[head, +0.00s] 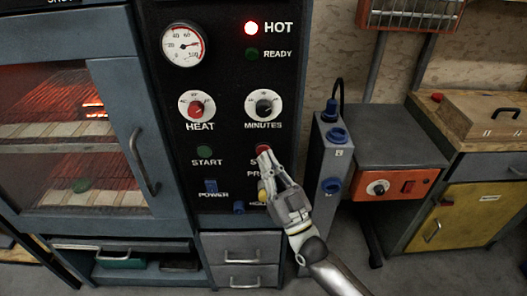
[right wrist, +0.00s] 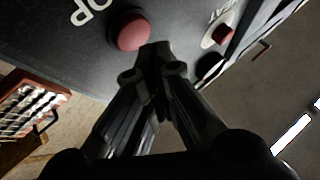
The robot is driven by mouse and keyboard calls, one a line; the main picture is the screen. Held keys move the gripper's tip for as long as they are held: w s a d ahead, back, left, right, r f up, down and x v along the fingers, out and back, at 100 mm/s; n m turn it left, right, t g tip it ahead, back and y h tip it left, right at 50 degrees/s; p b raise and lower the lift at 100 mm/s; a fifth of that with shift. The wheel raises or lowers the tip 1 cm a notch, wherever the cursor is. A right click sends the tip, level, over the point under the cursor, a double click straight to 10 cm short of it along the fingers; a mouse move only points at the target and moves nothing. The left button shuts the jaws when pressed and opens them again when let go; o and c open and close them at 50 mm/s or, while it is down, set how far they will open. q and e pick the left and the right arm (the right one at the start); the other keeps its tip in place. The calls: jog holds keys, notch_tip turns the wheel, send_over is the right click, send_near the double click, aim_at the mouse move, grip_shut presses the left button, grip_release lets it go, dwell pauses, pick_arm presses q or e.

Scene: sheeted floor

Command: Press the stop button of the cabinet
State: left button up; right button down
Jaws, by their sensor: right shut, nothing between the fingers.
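The cabinet's black control panel (head: 225,75) stands in the middle of the head view. The red stop button (head: 263,148) is on its lower right; the STOP label is partly hidden behind my right gripper (head: 264,157). That gripper is shut and empty, its tips just at the lower edge of the button. In the right wrist view the round red button (right wrist: 129,31) is beside the letters "OP", and the closed fingertips (right wrist: 157,50) are close to its right side. I cannot tell whether they touch it. My left gripper is not in view.
A green START button (head: 204,151) and blue POWER switch (head: 210,186) are left of the gripper. The HOT lamp (head: 251,28) glows red. A grey post with blue knobs (head: 329,150) and an orange control box (head: 393,185) stand close on the right.

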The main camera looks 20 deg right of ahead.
jog(key=shift+w, duration=0.15)
dwell(0.4)
jog(key=shift+w+d, duration=0.15)
jog(key=shift+w, duration=0.15)
jog(key=shift+w+d, duration=0.1)
jog(key=shift+w, duration=0.25)
dwell(0.6)
jog(key=shift+s, duration=0.1)
jog(key=shift+s+a, duration=0.25)
jog(key=shift+s, duration=0.45)
jog(key=s+p, duration=0.1)
jog(key=s, duration=0.1)
jog(key=s+a+p, duration=0.1)
jog(key=s, duration=0.1)
jog(key=shift+s+a, duration=0.2)
jog(key=shift+s, duration=0.2)
